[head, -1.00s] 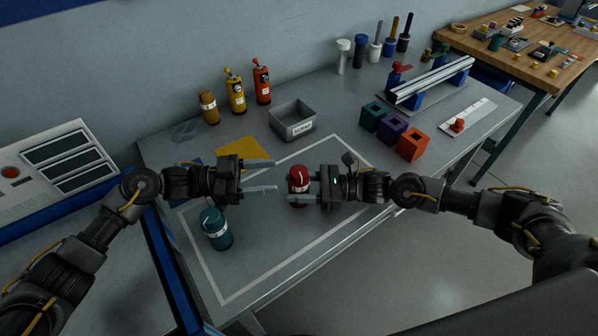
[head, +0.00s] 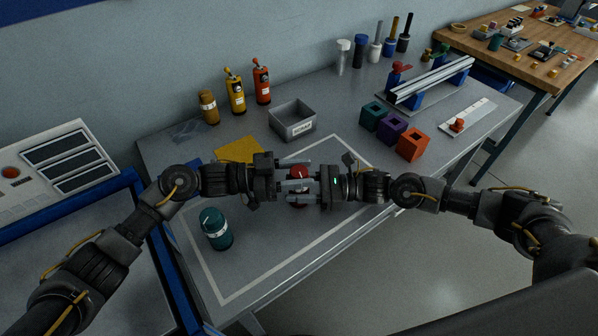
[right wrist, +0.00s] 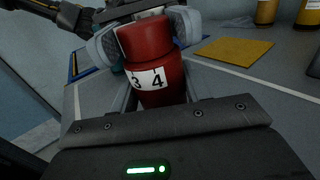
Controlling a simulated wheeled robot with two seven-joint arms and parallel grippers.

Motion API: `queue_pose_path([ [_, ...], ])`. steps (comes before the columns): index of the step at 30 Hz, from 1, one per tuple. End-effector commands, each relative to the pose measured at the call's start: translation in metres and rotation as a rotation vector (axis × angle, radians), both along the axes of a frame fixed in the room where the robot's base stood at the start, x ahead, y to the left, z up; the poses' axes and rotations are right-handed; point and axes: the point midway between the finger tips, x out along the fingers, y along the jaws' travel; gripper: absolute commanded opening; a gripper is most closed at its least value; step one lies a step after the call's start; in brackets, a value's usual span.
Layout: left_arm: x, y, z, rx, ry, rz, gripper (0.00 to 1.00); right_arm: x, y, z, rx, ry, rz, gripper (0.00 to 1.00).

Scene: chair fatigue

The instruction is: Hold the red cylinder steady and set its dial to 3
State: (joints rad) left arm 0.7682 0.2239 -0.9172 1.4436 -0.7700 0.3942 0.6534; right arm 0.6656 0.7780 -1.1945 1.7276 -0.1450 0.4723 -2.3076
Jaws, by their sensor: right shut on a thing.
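The red cylinder (head: 299,172) stands on the grey table within the white outline, with a white line on its top. In the right wrist view the cylinder (right wrist: 160,95) shows a white band reading 3 and 4, below a separate upper part, its dial (right wrist: 145,38). My right gripper (head: 300,190) is shut on the cylinder's lower body from the right. My left gripper (head: 296,173) reaches in from the left, higher up. Its fingers are apart, one on either side of the dial. I cannot tell whether its pads touch it. The dial's pointer is not clear.
A teal cylinder (head: 216,229) stands front left of the grippers. A yellow mat (head: 240,150) and a grey bin (head: 292,121) lie behind. Teal, purple and orange blocks (head: 412,144) stand to the right.

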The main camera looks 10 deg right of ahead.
Motion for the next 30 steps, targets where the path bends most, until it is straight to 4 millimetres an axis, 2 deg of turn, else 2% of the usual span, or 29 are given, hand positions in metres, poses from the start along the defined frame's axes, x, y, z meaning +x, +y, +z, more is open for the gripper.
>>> queue_pose_path([
  [1, 0.0000, 0.0001, 0.0000, 0.000, 0.000, 0.000, 0.36, 0.0001, -0.0001, -0.0003, -0.001, 0.000, 0.000, 0.14],
  [6, 0.0000, 0.0003, -0.0001, 0.000, 0.000, 0.000, 0.14, 0.0001, 0.0000, -0.0003, -0.001, 0.000, 0.000, 0.14],
  [16, -0.0014, -0.0005, -0.0008, -0.001, 0.002, 0.128, 0.14, -0.0002, 0.0002, -0.0003, -0.001, 0.000, 0.000, 0.14],
  [25, -0.0001, 0.0001, -0.0002, 0.001, 0.001, 0.140, 0.14, 0.0000, 0.0004, -0.0001, 0.000, 0.000, 0.001, 0.14],
  [26, -0.0001, 0.0001, -0.0002, 0.001, 0.001, 0.140, 0.41, 0.0000, 0.0005, -0.0002, 0.000, 0.000, 0.001, 0.14],
  [30, 0.0000, 0.0001, -0.0001, 0.000, 0.001, 0.140, 0.59, 0.0001, 0.0004, -0.0001, 0.000, 0.000, 0.000, 0.14],
])
